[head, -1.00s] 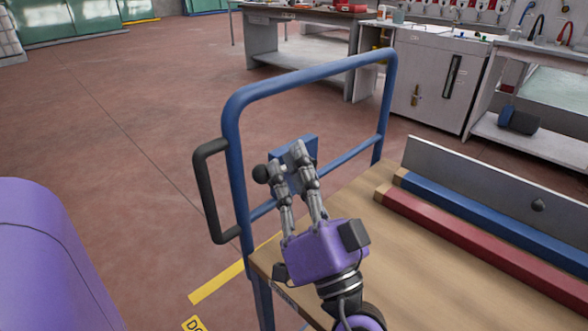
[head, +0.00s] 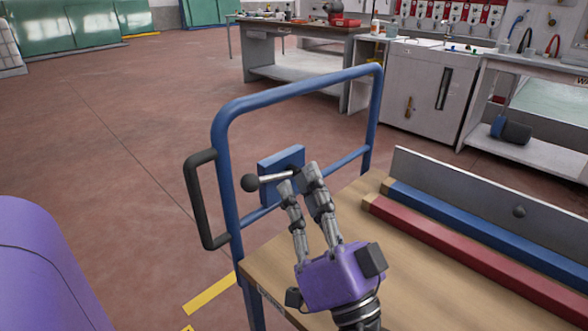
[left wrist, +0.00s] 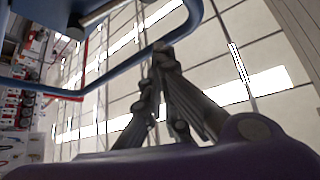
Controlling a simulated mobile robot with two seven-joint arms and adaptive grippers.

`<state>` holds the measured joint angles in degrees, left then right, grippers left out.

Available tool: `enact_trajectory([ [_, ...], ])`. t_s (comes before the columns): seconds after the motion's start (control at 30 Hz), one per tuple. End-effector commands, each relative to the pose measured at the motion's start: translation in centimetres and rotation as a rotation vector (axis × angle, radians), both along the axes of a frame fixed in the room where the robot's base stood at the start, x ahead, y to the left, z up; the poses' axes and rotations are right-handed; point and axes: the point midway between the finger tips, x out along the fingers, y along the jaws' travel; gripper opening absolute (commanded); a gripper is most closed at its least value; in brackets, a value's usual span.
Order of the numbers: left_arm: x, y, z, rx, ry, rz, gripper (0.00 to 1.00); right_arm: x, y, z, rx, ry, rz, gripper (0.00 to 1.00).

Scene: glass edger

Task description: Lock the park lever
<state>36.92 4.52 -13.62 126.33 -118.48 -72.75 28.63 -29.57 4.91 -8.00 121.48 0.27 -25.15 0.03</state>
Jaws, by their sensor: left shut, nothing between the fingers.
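The park lever (head: 272,179) is a metal rod with a black ball knob (head: 250,183). It points left, close to level, from a blue plate (head: 283,158) on the blue tubular frame of a cart. My left gripper (head: 299,181) is shut and empty. Its fingertips are by the lever's right end, over the lower part of the plate; I cannot tell whether they touch. They hide the rod's inner end. The shut fingers also show in the left wrist view (left wrist: 161,58), near a blue tube. My right gripper is not in view.
The blue cart frame (head: 300,88) rises around the plate, with a black handle (head: 197,200) on its left. The wooden deck (head: 385,260) carries a red bar (head: 450,245) and a blue bar (head: 460,218). Open floor lies to the left; workbenches (head: 300,45) stand behind.

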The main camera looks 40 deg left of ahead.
Motion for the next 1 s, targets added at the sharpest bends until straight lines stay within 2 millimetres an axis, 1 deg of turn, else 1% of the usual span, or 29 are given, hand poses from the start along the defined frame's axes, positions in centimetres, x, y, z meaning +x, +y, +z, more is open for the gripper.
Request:
enact_trajectory([
  [0.03,-0.3,-0.8,-0.8,-0.001,0.003,-0.002,0.00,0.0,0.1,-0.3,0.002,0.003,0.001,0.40],
  [0.1,-0.8,-1.8,-1.3,-0.001,0.001,-0.002,0.00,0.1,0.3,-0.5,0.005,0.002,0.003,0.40],
  [0.3,-1.5,-3.3,-2.3,0.001,0.001,-0.001,0.00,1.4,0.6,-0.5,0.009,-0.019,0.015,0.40],
  [0.47,-1.7,-3.6,-2.4,0.001,-0.002,-0.001,0.00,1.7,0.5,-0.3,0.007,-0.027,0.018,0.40],
  [1.0,-1.7,-3.5,-2.3,0.001,-0.002,-0.001,0.00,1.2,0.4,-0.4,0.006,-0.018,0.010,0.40],
])
